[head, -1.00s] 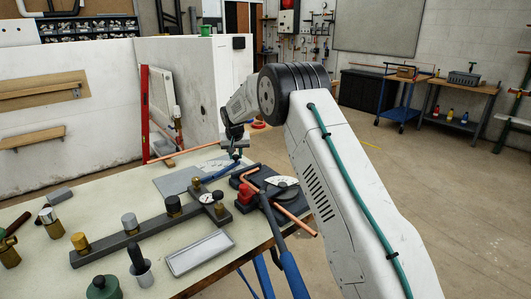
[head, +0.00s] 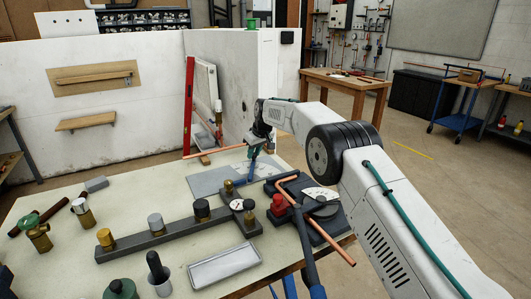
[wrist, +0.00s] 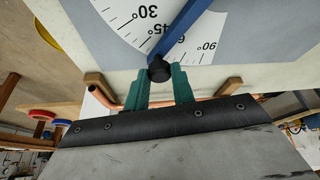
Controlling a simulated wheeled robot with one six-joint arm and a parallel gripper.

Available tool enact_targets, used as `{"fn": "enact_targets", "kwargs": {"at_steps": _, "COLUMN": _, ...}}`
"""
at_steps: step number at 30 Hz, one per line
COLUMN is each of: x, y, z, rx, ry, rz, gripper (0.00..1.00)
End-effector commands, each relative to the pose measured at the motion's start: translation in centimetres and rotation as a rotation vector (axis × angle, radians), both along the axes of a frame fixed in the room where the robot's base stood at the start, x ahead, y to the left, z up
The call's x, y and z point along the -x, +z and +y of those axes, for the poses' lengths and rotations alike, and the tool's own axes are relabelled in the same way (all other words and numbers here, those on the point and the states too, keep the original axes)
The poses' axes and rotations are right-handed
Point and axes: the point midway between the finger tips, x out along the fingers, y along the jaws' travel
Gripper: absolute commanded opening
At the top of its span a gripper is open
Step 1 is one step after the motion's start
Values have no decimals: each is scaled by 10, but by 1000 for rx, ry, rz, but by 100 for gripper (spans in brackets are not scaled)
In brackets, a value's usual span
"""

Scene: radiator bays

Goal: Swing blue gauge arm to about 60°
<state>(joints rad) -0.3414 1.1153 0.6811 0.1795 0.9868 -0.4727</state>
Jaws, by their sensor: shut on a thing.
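The blue gauge arm (wrist: 185,25) lies over a pale dial with degree marks in the wrist view. It crosses the scale between the 45° and 90° labels, and the label under it is hidden. A black knob (wrist: 159,70) is at its end. My gripper (wrist: 160,84) has its green fingers shut on this knob. In the head view my gripper (head: 256,143) is at the far edge of the bench, over the end of the blue arm (head: 250,168). The arm lies over the grey gauge plate (head: 205,182).
A black bender with a copper pipe (head: 322,237) stands right of the plate. A dark manifold bar (head: 170,238) with fittings and a grey tray (head: 224,266) are nearer. A red level (head: 190,110) leans by the white wall. Floor at right is open.

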Motion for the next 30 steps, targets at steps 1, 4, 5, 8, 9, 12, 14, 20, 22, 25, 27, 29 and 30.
{"fn": "enact_targets", "kwargs": {"at_steps": 1, "x": 0, "y": 0, "z": 3, "rx": -2, "ry": 12, "rz": 0, "gripper": 0}}
{"fn": "enact_targets", "kwargs": {"at_steps": 4, "x": 0, "y": 0, "z": 5, "rx": -1, "ry": 28, "rz": 1, "gripper": 0}}
{"fn": "enact_targets", "kwargs": {"at_steps": 5, "x": 0, "y": 0, "z": 5, "rx": -1, "ry": 31, "rz": 1, "gripper": 0}}
{"fn": "enact_targets", "kwargs": {"at_steps": 8, "x": 0, "y": 0, "z": 5, "rx": -1, "ry": 37, "rz": 2, "gripper": 0}}
{"fn": "enact_targets", "kwargs": {"at_steps": 9, "x": 0, "y": 0, "z": 5, "rx": -1, "ry": 38, "rz": 2, "gripper": 0}}
{"fn": "enact_targets", "kwargs": {"at_steps": 12, "x": 0, "y": 0, "z": 5, "rx": -1, "ry": 38, "rz": 2, "gripper": 0}}
{"fn": "enact_targets", "kwargs": {"at_steps": 14, "x": 0, "y": 0, "z": 4, "rx": 0, "ry": 37, "rz": 3, "gripper": 0}}
{"fn": "enact_targets", "kwargs": {"at_steps": 20, "x": 0, "y": 0, "z": 3, "rx": 0, "ry": 35, "rz": 3, "gripper": 44}}
{"fn": "enact_targets", "kwargs": {"at_steps": 22, "x": 0, "y": 0, "z": 3, "rx": 0, "ry": 34, "rz": 3, "gripper": 46}}
{"fn": "enact_targets", "kwargs": {"at_steps": 25, "x": -1, "y": 0, "z": 2, "rx": 1, "ry": 34, "rz": 2, "gripper": 46}}
{"fn": "enact_targets", "kwargs": {"at_steps": 27, "x": -1, "y": 0, "z": 2, "rx": 0, "ry": 34, "rz": 1, "gripper": 46}}
{"fn": "enact_targets", "kwargs": {"at_steps": 29, "x": -1, "y": 1, "z": 2, "rx": 0, "ry": 34, "rz": 1, "gripper": 46}}
{"fn": "enact_targets", "kwargs": {"at_steps": 30, "x": 0, "y": 3, "z": 1, "rx": -1, "ry": 34, "rz": 1, "gripper": 46}}
